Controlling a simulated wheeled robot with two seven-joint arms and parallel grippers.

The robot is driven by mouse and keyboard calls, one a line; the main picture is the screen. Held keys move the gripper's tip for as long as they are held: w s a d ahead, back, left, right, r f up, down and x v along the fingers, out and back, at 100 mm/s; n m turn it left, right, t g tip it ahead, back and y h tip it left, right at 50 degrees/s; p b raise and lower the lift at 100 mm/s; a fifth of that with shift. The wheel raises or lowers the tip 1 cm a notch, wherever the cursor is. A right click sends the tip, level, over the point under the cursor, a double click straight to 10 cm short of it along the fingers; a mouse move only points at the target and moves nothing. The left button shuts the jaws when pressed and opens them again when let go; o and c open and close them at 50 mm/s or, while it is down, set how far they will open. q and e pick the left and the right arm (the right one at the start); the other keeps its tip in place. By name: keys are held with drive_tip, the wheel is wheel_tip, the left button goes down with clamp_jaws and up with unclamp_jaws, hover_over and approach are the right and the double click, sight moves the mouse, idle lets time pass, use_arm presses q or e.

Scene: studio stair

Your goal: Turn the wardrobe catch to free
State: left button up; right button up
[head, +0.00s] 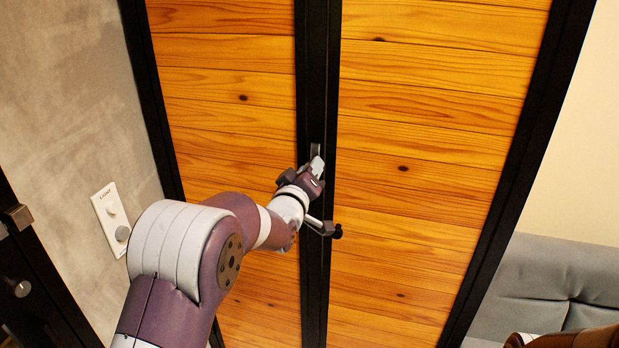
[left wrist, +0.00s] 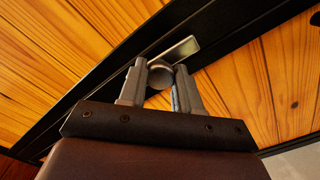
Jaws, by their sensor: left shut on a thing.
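The wardrobe (head: 435,120) has two doors of orange wood planks in black frames. Its catch is a small grey metal piece on the black middle stile; in the left wrist view the catch (left wrist: 178,50) shows as a flat bar with a round hub. My left gripper (head: 317,168) reaches it from the lower left. In the left wrist view the fingers of the left gripper (left wrist: 160,86) are shut on the hub, one on each side. The head view mostly hides the catch behind the gripper. My right gripper does not show.
A white wall plate (head: 110,218) with round knobs is on the grey wall at left. A black-framed panel with metal fittings (head: 20,288) stands at the lower left. A grey padded seat (head: 560,285) is at the right.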

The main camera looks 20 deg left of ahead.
use_arm(q)
drive_tip(key=shift+f+n, duration=0.15)
drive_tip(key=shift+n, duration=0.15)
idle(0.4)
drive_tip(key=o, duration=1.1)
drive_tip(key=shift+c, duration=0.2)
drive_tip(key=shift+s, duration=0.15)
drive_tip(key=s+b, duration=0.3)
drive_tip(key=s, duration=0.9)
drive_tip(key=shift+s+a, duration=0.2)
drive_tip(key=shift+s, duration=0.05)
